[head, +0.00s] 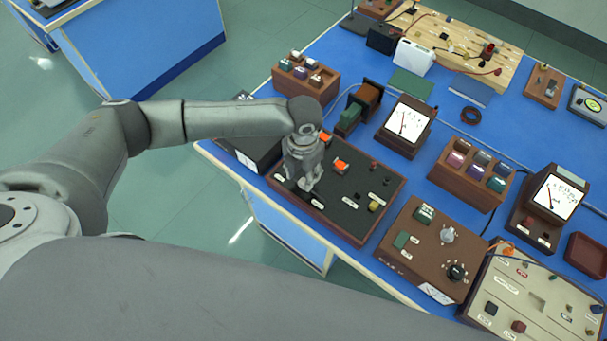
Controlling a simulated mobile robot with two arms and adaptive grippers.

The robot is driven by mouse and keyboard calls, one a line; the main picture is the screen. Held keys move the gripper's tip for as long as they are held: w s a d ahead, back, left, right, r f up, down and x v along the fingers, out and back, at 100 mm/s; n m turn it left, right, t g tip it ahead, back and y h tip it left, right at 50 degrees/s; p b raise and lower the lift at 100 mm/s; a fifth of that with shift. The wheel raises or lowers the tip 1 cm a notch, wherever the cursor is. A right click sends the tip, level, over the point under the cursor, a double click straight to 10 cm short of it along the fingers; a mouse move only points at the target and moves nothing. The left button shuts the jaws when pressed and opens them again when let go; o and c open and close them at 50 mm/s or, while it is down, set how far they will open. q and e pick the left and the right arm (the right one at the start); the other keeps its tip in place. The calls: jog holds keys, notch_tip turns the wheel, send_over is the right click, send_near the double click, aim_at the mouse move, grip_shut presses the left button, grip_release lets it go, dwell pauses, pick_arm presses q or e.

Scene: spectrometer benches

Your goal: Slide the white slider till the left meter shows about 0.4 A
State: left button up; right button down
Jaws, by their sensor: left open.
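My left gripper (309,186) is over the left part of a black-topped panel with a wooden frame (340,205), pointing down at it. It is open, and its fingers are close to the panel top; I cannot tell whether they touch it. I cannot make out the white slider; the gripper may cover it. Small white labels and orange-red parts (341,167) show on the panel. My right gripper is not in view.
A second meter (557,194) stands at the right. A brown panel with knobs (421,253) lies right of the black panel, and a beige panel (535,300) beyond it. A block of several coloured pieces (462,195) stands behind.

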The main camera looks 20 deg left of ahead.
aim_at(304, 181)
pick_arm(q)
jog(key=shift+f, duration=1.6)
grip_shut()
